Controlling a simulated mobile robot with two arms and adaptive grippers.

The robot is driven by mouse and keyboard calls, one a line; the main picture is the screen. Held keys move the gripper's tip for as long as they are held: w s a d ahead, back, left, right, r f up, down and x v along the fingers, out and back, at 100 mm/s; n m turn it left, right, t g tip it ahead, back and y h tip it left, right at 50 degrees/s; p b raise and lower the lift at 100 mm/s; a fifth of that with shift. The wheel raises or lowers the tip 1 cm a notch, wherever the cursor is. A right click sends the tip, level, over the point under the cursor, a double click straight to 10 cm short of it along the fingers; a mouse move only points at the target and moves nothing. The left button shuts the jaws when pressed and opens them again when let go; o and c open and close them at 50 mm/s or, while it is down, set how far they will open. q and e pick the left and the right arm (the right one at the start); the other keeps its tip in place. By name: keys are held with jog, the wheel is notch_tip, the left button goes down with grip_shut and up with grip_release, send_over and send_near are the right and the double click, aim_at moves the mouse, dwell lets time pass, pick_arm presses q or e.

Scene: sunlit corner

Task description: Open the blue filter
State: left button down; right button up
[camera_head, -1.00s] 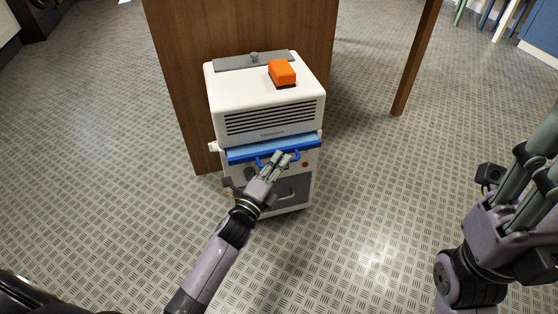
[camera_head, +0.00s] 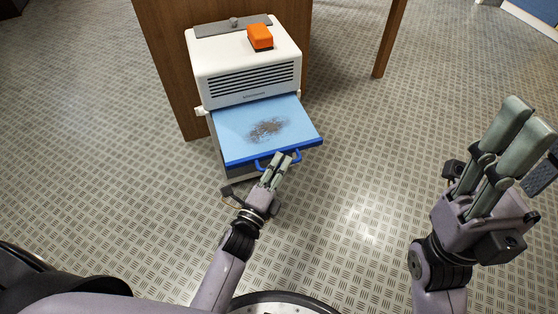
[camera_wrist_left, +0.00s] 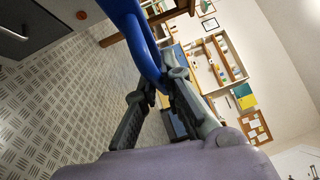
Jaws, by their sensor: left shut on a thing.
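The blue filter (camera_head: 240,125) is a flat light-blue tray with a darker blue front edge and a brown dirty patch on top. It sticks well out of the front of the white machine (camera_head: 230,62). My left gripper (camera_head: 279,163) is shut on the filter's blue handle (camera_head: 262,164) at its front edge. In the left wrist view the blue handle (camera_wrist_left: 147,55) runs down between the fingers (camera_wrist_left: 160,85). My right gripper (camera_head: 521,125) is raised at the right, away from the machine, its fingers apart with nothing between them.
An orange block (camera_head: 260,37) sits on the machine's top near a grey strip (camera_head: 232,26). A brown wooden panel (camera_head: 160,60) stands behind the machine, and a wooden leg (camera_head: 389,40) to its right. The patterned metal floor (camera_head: 350,160) in front and to the right is clear.

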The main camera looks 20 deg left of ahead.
pick_arm(q)
jog(key=shift+s+d+f, duration=0.15)
jog(key=shift+s+f, duration=0.05)
jog(key=shift+f, duration=0.05)
jog(key=c, duration=1.7)
grip_release()
jog(key=shift+r, duration=0.15)
jog(key=r+v, duration=0.1)
jog(key=v, duration=0.6)
jog(key=shift+s+f, duration=0.3)
jog(key=shift+f, duration=0.25)
